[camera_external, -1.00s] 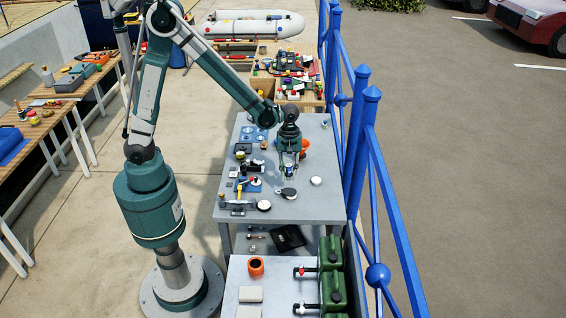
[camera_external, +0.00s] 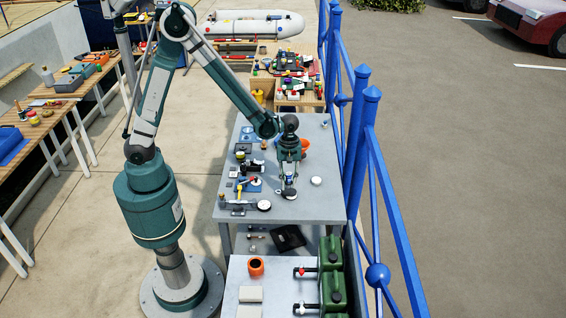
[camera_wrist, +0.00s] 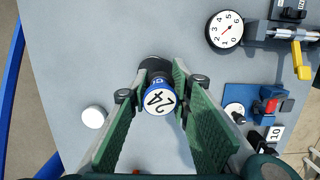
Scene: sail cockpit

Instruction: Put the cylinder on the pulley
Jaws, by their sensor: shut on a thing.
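A dark rounded part, seemingly the pulley (camera_wrist: 152,64), shows just beyond the cylinder between the fingertips. I cannot tell whether the cylinder touches it.
On the grey table (camera_external: 305,212), a white disc (camera_external: 316,181) lies to the right. A round dial (camera_wrist: 227,30) and a blue block with a red knob (camera_wrist: 255,102) stand on the other side. A blue railing (camera_external: 358,150) runs along the right.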

